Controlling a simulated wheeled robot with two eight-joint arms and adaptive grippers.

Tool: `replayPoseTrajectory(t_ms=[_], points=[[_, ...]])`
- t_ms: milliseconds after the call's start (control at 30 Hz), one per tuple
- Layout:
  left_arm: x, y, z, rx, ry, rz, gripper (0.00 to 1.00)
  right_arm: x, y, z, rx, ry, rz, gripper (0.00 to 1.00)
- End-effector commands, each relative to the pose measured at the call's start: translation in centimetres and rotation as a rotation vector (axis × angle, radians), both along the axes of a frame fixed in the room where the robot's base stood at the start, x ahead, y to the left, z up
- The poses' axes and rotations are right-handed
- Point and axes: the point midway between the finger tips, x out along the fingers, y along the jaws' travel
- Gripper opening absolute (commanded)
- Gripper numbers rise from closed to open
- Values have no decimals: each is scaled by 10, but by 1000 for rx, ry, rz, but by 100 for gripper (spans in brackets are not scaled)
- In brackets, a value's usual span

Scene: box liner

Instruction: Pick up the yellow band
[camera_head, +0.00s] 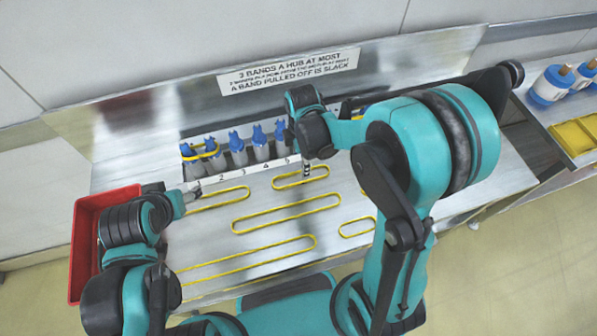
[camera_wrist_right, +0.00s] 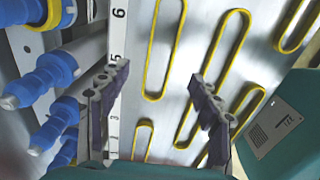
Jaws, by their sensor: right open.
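Several yellow bands lie flat as loops on the steel table. A short yellow band (camera_head: 285,188) lies in front of the numbered hubs, and my right gripper (camera_head: 306,174) hangs over it. In the right wrist view my right gripper (camera_wrist_right: 163,92) is open and empty. A yellow band (camera_wrist_right: 153,98) lies below, between its two fingers in the picture, apart from both. My left gripper (camera_head: 192,191) is low at the left of the table, by the end of another yellow band (camera_head: 222,207); its jaws are too small to read.
A row of blue-topped hubs (camera_head: 260,145) stands behind a numbered strip (camera_head: 245,172); yellow bands circle the leftmost hubs. A red bin (camera_head: 88,225) is at the left. Longer bands (camera_head: 270,260) lie toward the front. White-and-blue containers (camera_head: 548,88) and a yellow tray (camera_head: 572,138) are at the right.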

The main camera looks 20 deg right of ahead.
Motion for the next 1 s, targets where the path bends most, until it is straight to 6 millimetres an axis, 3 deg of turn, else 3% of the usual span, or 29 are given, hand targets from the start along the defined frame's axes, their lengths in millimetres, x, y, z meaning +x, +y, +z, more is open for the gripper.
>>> replayPoseTrajectory(t_ms=[367,600,867,1000], points=[[0,0,-16,0,0,0,63,0,0,-38,0,5,14,64],[0,0,-35,0,0,0,63,0,0,-75,0,4,13,64],[0,0,-34,0,0,0,63,0,0,-79,0,4,12,64],[0,0,-34,0,0,0,63,0,0,-79,0,4,12,32]])
